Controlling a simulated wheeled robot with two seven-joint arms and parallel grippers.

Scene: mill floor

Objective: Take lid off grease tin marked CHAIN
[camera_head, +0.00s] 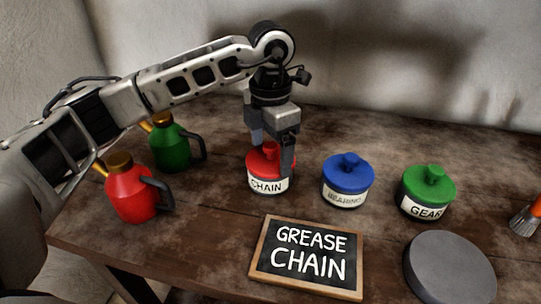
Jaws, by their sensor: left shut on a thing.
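The grease tin marked CHAIN (268,185) stands upright on the table, with a white label facing me. Its red lid (260,166) is on or at the top of the tin; I cannot tell whether there is a gap beneath it. My left gripper (272,150) points straight down over the tin, its fingers shut on the lid's knob, which they mostly hide. My right gripper is not in view.
A BEARING tin (346,190) with a blue lid and a GEAR tin (427,200) with a green lid stand to the right. Red (130,195) and green (170,145) oil cans stand left. A GREASE CHAIN chalkboard (308,258) and grey disc (449,268) lie in front.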

